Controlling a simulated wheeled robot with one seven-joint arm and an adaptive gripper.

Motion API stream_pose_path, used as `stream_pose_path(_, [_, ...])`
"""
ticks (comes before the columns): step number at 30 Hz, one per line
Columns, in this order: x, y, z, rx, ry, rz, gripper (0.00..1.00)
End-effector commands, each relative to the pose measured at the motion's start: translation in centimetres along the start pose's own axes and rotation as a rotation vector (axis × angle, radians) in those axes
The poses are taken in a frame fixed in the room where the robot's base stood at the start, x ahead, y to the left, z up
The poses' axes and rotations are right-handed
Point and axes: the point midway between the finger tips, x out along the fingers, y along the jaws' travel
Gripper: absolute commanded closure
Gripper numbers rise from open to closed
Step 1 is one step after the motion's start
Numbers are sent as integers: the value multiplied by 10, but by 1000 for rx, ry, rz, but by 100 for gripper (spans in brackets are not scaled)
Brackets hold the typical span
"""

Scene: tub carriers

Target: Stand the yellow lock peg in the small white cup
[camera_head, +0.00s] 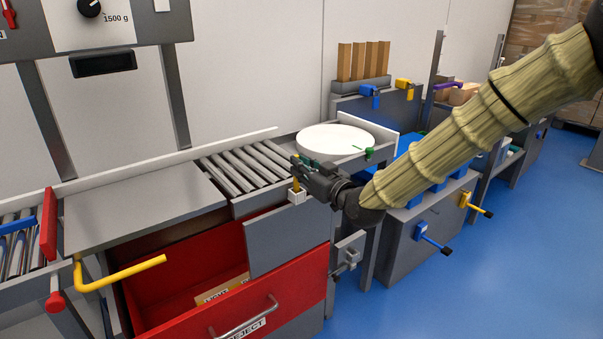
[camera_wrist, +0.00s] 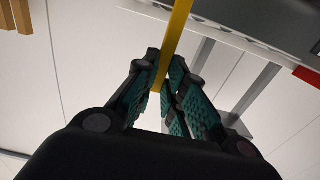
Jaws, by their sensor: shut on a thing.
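My gripper (camera_head: 304,172) is shut on the yellow lock peg (camera_head: 296,184). In the wrist view the yellow peg (camera_wrist: 177,32) runs between the two fingertips (camera_wrist: 166,72) of my gripper, slanting in that picture. In the head view the peg points down, roughly upright. The small white cup (camera_head: 297,197) shows directly below it, by the front edge of the roller conveyor. The peg's lower end meets the cup's top in the picture; I cannot tell whether it is inside or just above. The cup is not seen in the wrist view.
A white round turntable (camera_head: 335,141) lies behind my gripper, with a green clip (camera_head: 368,153) at its edge. Rollers (camera_head: 245,168) and a grey plate (camera_head: 140,205) are to the left. An open red reject drawer (camera_head: 240,312) and a yellow handle (camera_head: 120,273) stick out in front.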

Motion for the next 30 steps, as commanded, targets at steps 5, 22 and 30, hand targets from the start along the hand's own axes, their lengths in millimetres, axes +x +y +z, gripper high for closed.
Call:
stream_pose_path(5, [0,0,11,0,2,0,100])
stream_pose_path(22, [0,0,20,-1,2,0,100])
stream_pose_path(30, [0,0,20,-1,1,0,66])
